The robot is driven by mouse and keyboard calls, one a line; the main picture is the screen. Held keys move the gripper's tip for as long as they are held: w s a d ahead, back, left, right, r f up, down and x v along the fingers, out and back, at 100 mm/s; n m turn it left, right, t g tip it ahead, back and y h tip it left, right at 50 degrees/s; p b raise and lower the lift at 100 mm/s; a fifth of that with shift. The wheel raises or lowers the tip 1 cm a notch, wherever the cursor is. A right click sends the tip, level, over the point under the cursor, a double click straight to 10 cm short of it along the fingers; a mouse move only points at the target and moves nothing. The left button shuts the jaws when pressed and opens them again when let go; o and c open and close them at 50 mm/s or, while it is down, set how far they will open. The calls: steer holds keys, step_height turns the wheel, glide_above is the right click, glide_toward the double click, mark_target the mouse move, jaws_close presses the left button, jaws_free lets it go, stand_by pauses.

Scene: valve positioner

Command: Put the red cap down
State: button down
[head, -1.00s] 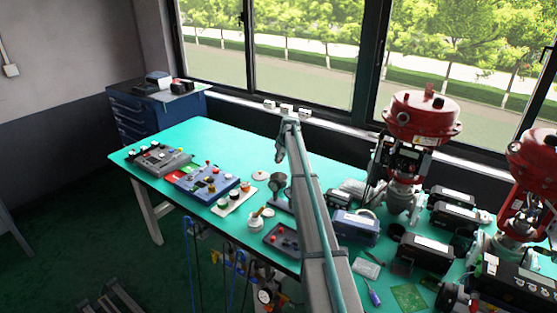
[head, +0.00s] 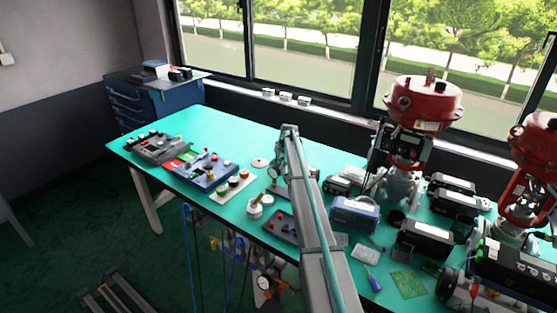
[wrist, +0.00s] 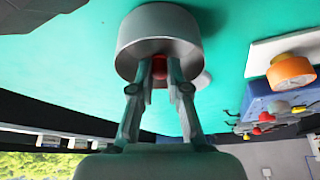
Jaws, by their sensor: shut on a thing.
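In the wrist view my gripper (wrist: 160,75) has its two fingers closed on a small red piece, the red cap (wrist: 159,70), mostly hidden between the fingertips. A wide silver cylinder (wrist: 160,35) shows right beyond the fingertips, over the green tabletop. I cannot tell whether it touches the red cap. In the head view my arm hides most of the gripper, and the held cap cannot be made out.
The green table (head: 165,125) holds a white board (head: 222,197) with coloured caps, a blue panel (head: 205,175) and a flat white disc (head: 260,163). A blue case (head: 354,214) and a red-topped valve (head: 422,103) stand to the right.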

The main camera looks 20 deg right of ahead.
steer(key=shift+f, duration=0.25)
steer(key=c, duration=1.1)
jaws_free()
steer(key=shift+o, duration=0.2)
steer(key=shift+r, duration=0.1)
step_height(320, 180, up, 7)
steer(key=shift+f+p, duration=0.1)
steer(key=shift+p, duration=0.6)
steer(key=shift+a, duration=0.1)
